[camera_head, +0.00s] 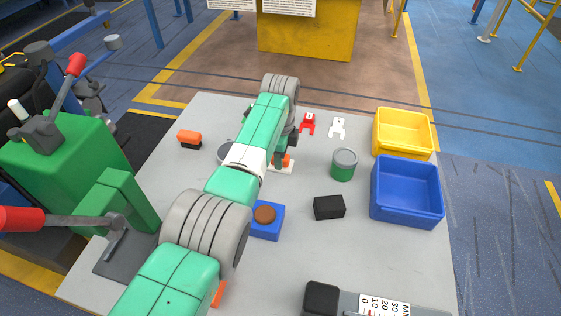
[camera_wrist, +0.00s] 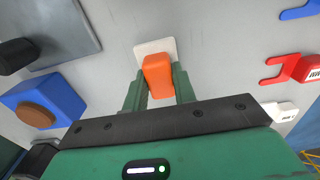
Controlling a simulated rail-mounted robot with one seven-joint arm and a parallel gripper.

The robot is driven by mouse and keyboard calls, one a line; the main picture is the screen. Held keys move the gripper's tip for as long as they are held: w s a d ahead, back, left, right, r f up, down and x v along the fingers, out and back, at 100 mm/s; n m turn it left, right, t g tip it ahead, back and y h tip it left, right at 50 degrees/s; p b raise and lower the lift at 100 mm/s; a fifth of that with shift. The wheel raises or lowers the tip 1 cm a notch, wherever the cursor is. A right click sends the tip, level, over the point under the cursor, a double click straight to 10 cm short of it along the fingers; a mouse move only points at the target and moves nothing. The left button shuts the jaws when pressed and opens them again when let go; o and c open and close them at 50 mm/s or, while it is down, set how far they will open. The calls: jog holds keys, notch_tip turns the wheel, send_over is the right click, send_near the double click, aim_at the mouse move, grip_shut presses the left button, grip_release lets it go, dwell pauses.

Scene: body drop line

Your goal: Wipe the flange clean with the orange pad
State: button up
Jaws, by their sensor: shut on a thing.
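My gripper (camera_wrist: 158,88) is shut on an orange block, which I take as the orange pad (camera_wrist: 157,75). It shows between the two green fingers in the wrist view, and partly below the gripper in the head view (camera_head: 286,160). A flat white piece (camera_wrist: 155,47) lies at the pad's far end; I cannot tell whether they are joined or only touch. A round grey rim (camera_head: 224,151), possibly the flange, stands left of my forearm, which hides part of it. Its top surface and any dirt cannot be made out.
A blue block with a brown disc (camera_head: 265,215), a black block (camera_head: 329,207) and a green can (camera_head: 344,166) stand nearby. Yellow (camera_head: 404,148) and blue (camera_head: 407,211) bins stand right. An orange-and-black block (camera_head: 190,139) lies left. A green press with a red lever (camera_head: 118,205) borders the left.

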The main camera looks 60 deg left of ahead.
jog(key=shift+s+d+r+p, duration=0.1)
jog(key=shift+d+r+p, duration=0.05)
jog(key=shift+r+p, duration=3.65)
